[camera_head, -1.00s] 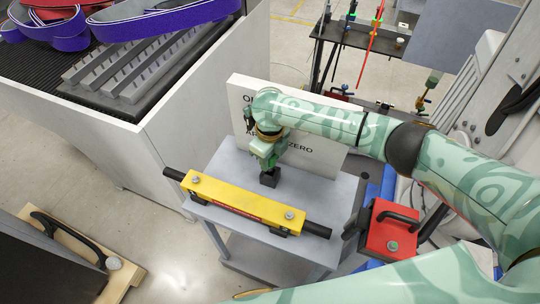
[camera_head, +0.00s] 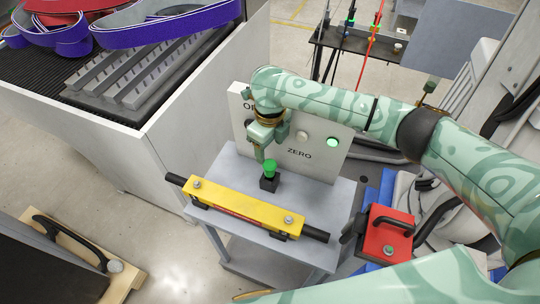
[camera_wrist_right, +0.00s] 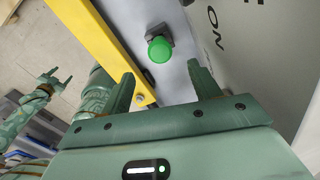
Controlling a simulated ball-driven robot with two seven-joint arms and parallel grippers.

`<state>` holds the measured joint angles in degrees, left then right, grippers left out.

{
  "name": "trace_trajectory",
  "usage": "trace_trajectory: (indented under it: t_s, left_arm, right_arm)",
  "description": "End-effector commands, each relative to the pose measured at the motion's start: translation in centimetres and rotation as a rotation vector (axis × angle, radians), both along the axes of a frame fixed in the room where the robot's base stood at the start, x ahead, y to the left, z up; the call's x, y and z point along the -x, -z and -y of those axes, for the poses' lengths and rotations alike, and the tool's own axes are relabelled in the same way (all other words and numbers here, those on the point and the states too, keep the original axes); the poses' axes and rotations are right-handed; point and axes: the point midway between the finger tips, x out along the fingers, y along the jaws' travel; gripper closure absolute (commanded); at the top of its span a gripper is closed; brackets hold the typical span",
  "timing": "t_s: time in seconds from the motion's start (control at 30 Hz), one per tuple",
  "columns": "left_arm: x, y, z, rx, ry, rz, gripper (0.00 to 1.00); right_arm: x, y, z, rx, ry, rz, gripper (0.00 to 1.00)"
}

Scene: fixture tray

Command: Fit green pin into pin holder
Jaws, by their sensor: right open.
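The green pin (camera_head: 270,168) stands upright in the black pin holder (camera_head: 269,184) on the grey table, with its wide green head above the block. In the right wrist view the green pin's head (camera_wrist_right: 160,50) covers part of the holder (camera_wrist_right: 157,32); how deep the pin sits is hidden. My right gripper (camera_head: 262,153) is just beyond and above the pin, apart from it. In the wrist view its two fingers (camera_wrist_right: 163,86) are spread with nothing between them. My left gripper (camera_wrist_right: 57,77) shows small at the left of the wrist view, its fingers apart.
A yellow bar with black ends (camera_head: 240,205) lies along the table's front edge. A white panel (camera_head: 325,165) with a lit green lamp (camera_head: 332,142) stands behind the holder. A red box with a black handle (camera_head: 386,238) is right of the table.

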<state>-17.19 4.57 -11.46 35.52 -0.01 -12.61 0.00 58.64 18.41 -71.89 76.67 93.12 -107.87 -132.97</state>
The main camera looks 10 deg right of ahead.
Motion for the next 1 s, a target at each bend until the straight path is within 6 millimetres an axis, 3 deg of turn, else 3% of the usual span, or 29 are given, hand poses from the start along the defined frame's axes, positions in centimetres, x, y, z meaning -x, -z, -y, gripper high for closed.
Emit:
trace_trajectory:
  t_s: [0.03,0.1,0.33,1.0]
  left_arm:
    - [-0.1,-0.7,0.0,0.0,0.0,0.001,0.38]
    - [-0.1,-1.0,0.0,0.0,0.0,0.002,0.38]
    - [-0.2,-1.7,0.0,0.0,0.0,0.004,0.38]
    - [-0.2,-1.9,0.0,0.0,0.0,0.004,0.38]
  right_arm:
    - [-0.1,-1.8,0.0,0.0,-0.002,0.005,0.38]
    - [-0.1,-3.5,0.0,0.0,-0.002,0.004,0.38]
    - [0.0,-7.1,0.0,-0.001,0.0,0.002,0.38]
    - [0.0,-7.9,0.0,-0.001,0.0,0.001,0.38]
